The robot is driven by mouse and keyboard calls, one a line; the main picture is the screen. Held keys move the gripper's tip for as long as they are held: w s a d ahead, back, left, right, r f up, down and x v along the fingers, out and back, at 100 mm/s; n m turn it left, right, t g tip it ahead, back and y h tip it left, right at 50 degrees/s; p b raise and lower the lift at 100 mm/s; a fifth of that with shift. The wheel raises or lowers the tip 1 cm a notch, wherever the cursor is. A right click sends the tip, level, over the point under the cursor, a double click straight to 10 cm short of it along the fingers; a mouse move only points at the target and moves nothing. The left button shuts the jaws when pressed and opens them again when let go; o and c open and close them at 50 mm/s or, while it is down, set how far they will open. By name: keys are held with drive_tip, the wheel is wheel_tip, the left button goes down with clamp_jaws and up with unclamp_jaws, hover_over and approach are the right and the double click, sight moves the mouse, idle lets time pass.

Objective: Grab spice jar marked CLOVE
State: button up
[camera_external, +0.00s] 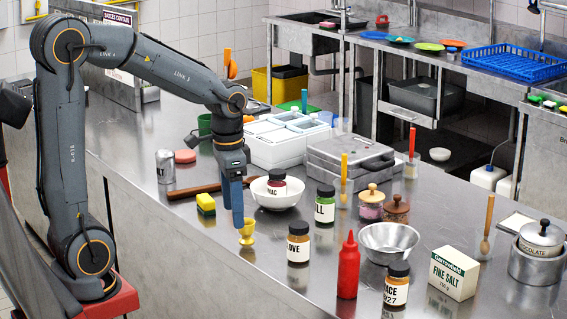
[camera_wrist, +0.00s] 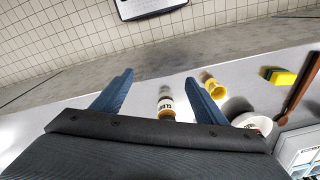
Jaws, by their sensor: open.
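The CLOVE jar (camera_external: 298,246) stands upright on the steel counter, dark-lidded with amber contents and a white label reading "LOVE" in the external view. In the wrist view the CLOVE jar (camera_wrist: 166,104) shows between my two blue fingers, its label partly readable. My gripper (camera_external: 232,210) points down with its fingers apart and empty, left of the jar in the external view and close to a yellow egg cup (camera_external: 246,234). In the wrist view my gripper (camera_wrist: 159,77) is open, and nothing touches the inner finger faces.
A sponge (camera_external: 206,205) lies behind the egg cup. A MACE jar (camera_external: 396,287) stands front right.

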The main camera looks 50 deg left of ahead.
drive_tip(key=w+m+p, duration=0.1)
drive_tip(key=w+m, duration=0.6)
drive_tip(key=w, duration=0.3)
drive_tip(key=m+p, duration=0.1)
drive_tip(key=m, duration=0.6)
approach(299, 241)
drive_tip(key=w+a, duration=0.1)
drive_tip(key=w+a+r, duration=0.1)
drive_tip(key=shift+w+r+g, duration=0.2)
drive_tip(key=shift+w+g, duration=0.05)
drive_tip(key=shift+g, duration=0.05)
wheel_tip(299, 241, down, 5)
drive_tip(key=shift+s+a, duration=0.1)
drive_tip(key=shift+s+f+p, duration=0.1)
drive_tip(key=shift+f+p, duration=1.3)
drive_tip(key=shift+f, duration=2.5)
drive_tip(key=c, duration=1.3)
drive_tip(key=shift+r, duration=0.1)
